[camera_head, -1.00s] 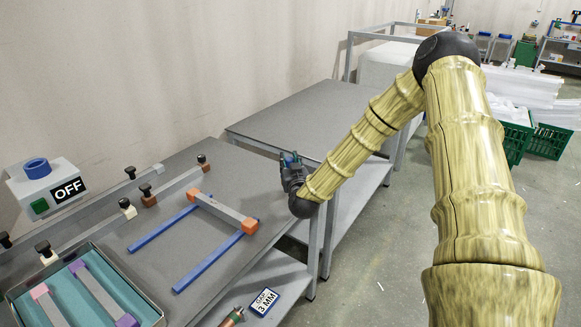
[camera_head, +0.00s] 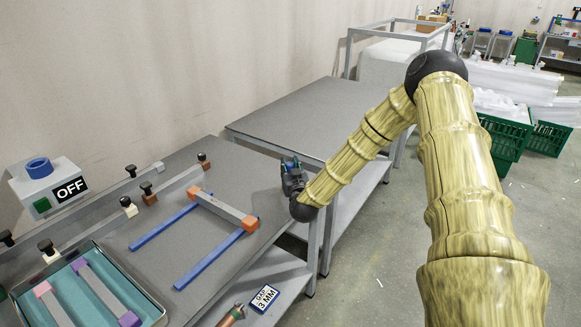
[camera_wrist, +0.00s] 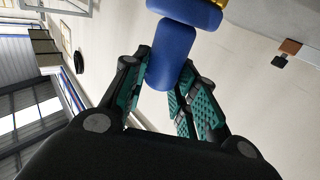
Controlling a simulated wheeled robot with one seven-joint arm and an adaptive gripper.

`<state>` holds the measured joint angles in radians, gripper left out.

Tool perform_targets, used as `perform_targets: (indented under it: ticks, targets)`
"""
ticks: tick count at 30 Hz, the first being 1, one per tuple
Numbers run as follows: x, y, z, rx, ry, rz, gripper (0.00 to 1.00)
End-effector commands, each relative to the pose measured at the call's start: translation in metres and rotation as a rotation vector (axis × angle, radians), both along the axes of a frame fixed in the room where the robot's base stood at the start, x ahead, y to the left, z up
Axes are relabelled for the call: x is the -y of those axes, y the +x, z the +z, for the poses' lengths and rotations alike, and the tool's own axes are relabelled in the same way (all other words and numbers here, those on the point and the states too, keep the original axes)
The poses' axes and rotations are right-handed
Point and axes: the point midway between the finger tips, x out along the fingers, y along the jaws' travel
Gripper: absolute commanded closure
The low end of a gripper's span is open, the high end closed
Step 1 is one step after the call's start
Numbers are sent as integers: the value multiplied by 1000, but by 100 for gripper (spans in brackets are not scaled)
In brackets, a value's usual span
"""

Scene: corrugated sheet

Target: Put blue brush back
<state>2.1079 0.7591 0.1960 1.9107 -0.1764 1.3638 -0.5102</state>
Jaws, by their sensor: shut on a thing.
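A blue brush (camera_wrist: 172,55), with a thick rounded blue body and a bit of yellow at the top edge, is between the fingers of my gripper (camera_wrist: 174,82) in the wrist view. The teal-padded fingers are shut on it, one on each side. The far end of the brush runs out of the picture. In the head view my gripper (camera_head: 293,166) is raised near the right edge of the workbench, in front of the second grey table. The brush is too small to make out clearly there.
The grey workbench (camera_head: 185,160) carries two blue bars (camera_head: 215,262) with a grey bar (camera_head: 222,209) across them, and a tray (camera_head: 130,270) at the front left. A control box reads OFF (camera_head: 48,185). The second table (camera_head: 300,120) is bare. A 3 MM card (camera_head: 264,298) lies lower.

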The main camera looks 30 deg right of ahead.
Motion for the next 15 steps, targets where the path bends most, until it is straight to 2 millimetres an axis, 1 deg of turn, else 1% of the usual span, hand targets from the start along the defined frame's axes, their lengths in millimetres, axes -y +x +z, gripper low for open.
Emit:
perform_targets:
  ticks: [3, 4, 7, 15]
  targets:
    - [0, 0, -3, 0, 0, 0, 96]
    - [0, 0, -3, 0, 0, 0, 68]
    - [0, 0, -2, 0, 0, 0, 50]
    - [0, 0, -2, 0, 0, 0, 50]
